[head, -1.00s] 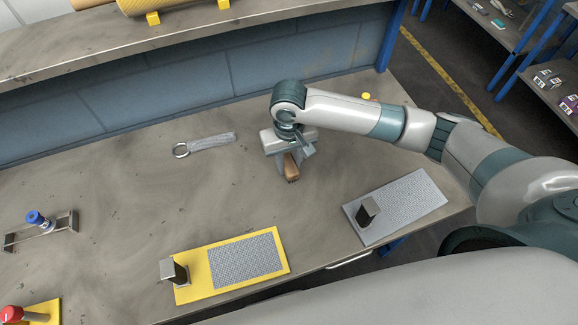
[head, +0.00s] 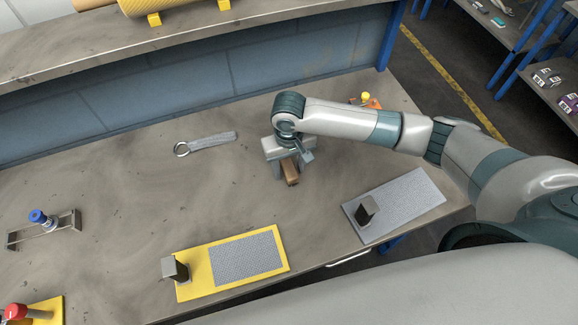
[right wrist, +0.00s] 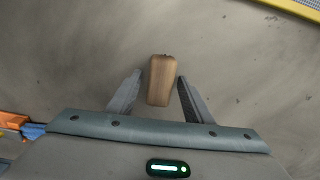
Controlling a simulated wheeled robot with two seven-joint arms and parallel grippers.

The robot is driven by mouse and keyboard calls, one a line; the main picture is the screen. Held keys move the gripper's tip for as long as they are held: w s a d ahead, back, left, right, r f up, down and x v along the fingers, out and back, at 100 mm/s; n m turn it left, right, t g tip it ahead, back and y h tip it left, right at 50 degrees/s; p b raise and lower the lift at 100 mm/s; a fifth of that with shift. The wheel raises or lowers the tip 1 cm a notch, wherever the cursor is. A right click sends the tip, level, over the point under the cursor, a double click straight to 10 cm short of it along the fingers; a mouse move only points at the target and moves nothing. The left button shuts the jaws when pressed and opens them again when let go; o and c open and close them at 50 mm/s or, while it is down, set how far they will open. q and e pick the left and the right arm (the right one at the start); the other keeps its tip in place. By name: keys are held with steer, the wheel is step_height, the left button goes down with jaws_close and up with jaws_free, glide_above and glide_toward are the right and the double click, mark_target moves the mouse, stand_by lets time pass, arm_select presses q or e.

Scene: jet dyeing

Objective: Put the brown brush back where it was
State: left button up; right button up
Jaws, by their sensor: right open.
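The brown brush (head: 290,172) lies on the grey workbench, partly hidden under my right gripper in the head view. In the right wrist view the brush (right wrist: 161,80) is a brown block between and slightly beyond my fingertips, with a gap on both sides. My right gripper (head: 287,178) is open above the brush, pointing down; its two fingers also show in the right wrist view (right wrist: 158,78). My left gripper is not in view.
A yellow board with a grey pad (head: 200,286) lies at the front, and a grey board (head: 410,205) to its right. A ring-ended grey tool (head: 210,143) lies left of my gripper. A blue-capped item (head: 40,217) sits in a metal rack at left.

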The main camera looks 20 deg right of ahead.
mark_target(289, 167)
steer(key=shift+r+b, duration=0.3)
steer(key=shift+r, duration=0.55)
step_height(289, 167, up, 11)
steer(key=b, duration=0.2)
steer(key=shift+f, duration=0.15)
